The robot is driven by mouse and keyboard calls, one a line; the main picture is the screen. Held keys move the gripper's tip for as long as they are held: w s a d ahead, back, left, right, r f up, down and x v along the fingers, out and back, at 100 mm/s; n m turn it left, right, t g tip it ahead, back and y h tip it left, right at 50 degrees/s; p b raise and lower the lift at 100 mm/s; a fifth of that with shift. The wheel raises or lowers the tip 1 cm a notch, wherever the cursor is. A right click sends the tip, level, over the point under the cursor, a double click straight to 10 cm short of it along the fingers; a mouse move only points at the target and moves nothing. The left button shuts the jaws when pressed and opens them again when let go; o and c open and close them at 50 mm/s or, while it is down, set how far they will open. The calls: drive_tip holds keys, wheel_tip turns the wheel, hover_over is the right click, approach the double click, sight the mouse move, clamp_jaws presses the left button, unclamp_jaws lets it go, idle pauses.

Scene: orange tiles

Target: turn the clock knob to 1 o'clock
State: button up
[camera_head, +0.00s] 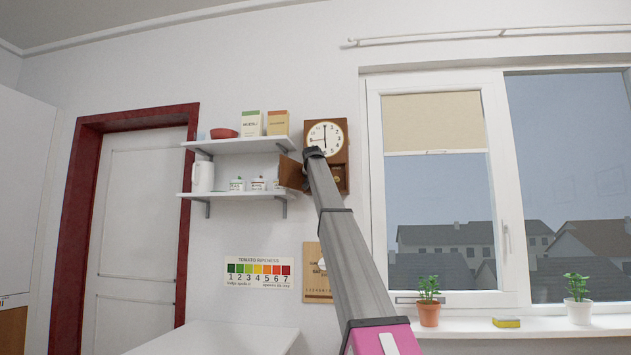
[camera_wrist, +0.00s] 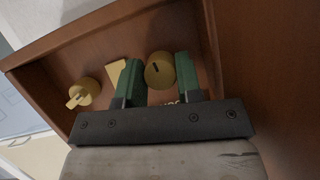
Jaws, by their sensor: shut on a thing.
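The wall clock (camera_head: 342,128) has a brown wooden case and a round cream face. Its dark hands form a near-vertical line, one up and one down, too small to tell apart. My arm covers the lower left of the clock. In the wrist view, inside the wooden case (camera_wrist: 205,30), my gripper (camera_wrist: 160,80) has its two green fingers on either side of a round brass knob (camera_wrist: 160,68) with a dark mark. It is shut on this knob. A second brass piece with a raised grip (camera_wrist: 80,93) sits to the left, apart from the fingers.
A brown door panel (camera_head: 288,172) stands open left of the clock, close to my arm. Two white shelves (camera_head: 235,146) with boxes, a bowl, a jug and jars are farther left. The window (camera_head: 440,200) is to the right. A pale wedge (camera_wrist: 115,72) lies beside the left finger.

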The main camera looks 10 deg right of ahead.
drive_tip(key=shift+n, duration=0.4)
drive_tip(key=o, duration=0.6)
drive_tip(key=shift+o, duration=0.2)
drive_tip(key=shift+s+a, duration=0.1)
drive_tip(key=v, duration=1)
drive_tip(key=shift+s+a+r, duration=0.2)
drive_tip(key=shift+a+r, duration=0.05)
